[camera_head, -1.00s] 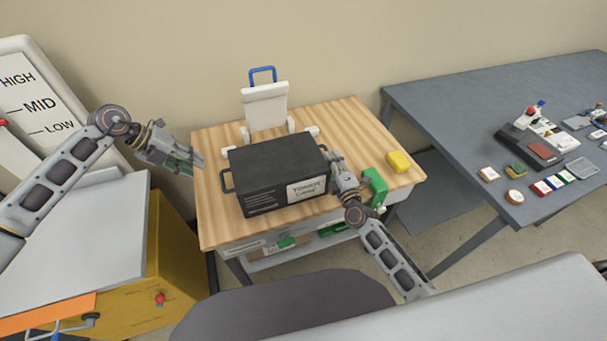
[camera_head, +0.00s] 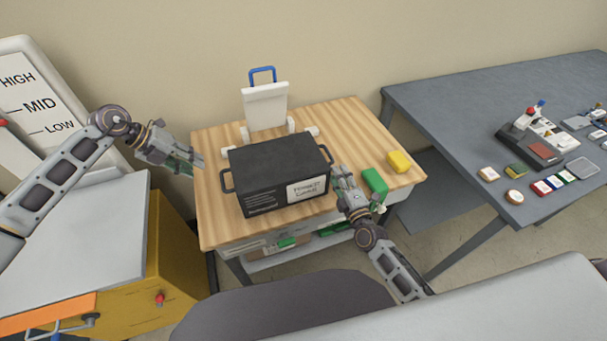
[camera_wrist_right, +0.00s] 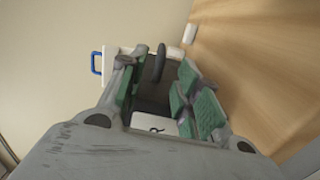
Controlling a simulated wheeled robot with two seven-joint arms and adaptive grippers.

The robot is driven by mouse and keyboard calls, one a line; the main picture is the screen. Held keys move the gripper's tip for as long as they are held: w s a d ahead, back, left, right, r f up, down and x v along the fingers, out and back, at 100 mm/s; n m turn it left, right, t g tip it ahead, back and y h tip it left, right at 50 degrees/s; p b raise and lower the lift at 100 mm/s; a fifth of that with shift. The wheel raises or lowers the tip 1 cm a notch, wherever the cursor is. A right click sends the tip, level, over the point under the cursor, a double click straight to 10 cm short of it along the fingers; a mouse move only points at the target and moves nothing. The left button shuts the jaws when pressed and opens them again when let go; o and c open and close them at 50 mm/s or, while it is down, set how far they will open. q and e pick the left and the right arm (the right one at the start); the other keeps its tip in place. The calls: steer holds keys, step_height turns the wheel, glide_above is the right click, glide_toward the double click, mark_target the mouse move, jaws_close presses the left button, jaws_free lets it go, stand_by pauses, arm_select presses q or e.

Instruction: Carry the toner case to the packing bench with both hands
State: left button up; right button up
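The black toner case (camera_head: 278,176) with a white label sits on a wooden-topped bench (camera_head: 215,225). It has a left handle (camera_head: 226,181) and a right handle (camera_head: 328,153). My left gripper (camera_head: 194,163) is left of the case, apart from the left handle, and its fingers look spread and empty. My right gripper (camera_head: 343,176) is just right of the case, near the right handle. In the right wrist view its green-padded fingers (camera_wrist_right: 160,95) are open, with a dark handle (camera_wrist_right: 160,62) showing beyond and between them. No contact is visible.
A green block (camera_head: 374,183) and a yellow block (camera_head: 399,161) lie right of the case, close to my right gripper. A white stand with a blue handle (camera_head: 264,103) is behind it. A grey table (camera_head: 450,100) with small items stands right. A yellow cabinet (camera_head: 170,250) stands left.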

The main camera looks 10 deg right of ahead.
steer(key=shift+s+d+f, duration=0.1)
steer(key=shift+s+d, duration=0.05)
steer(key=shift+s, duration=1.2)
steer(key=shift+s+d, duration=0.1)
steer(key=shift+s, duration=1.25)
